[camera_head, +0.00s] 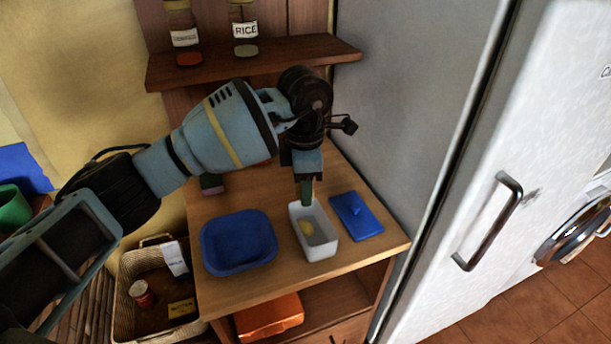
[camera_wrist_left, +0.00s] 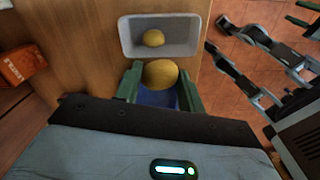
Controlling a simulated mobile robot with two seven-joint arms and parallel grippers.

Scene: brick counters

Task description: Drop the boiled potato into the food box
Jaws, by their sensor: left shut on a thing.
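The white food box (camera_head: 327,250) stands on the wooden counter, open at the top, with one yellow potato (camera_head: 306,228) inside. In the left wrist view the box (camera_wrist_left: 128,40) is at the top, with that potato (camera_wrist_left: 153,38) in it. My left gripper (camera_head: 306,199) points down at the back end of the box. In the left wrist view its green fingers (camera_wrist_left: 160,84) are shut on another yellow-brown potato (camera_wrist_left: 160,73), just beside the box's near wall in that picture. In the head view the held potato is hidden by the gripper.
A blue bowl (camera_head: 238,243) stands left of the box. A blue lid (camera_head: 356,216) lies to its right. The fridge (camera_head: 440,130) rises close on the right. A shelf with jars (camera_head: 245,40) is behind. A basket (camera_head: 140,265) stands at lower left.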

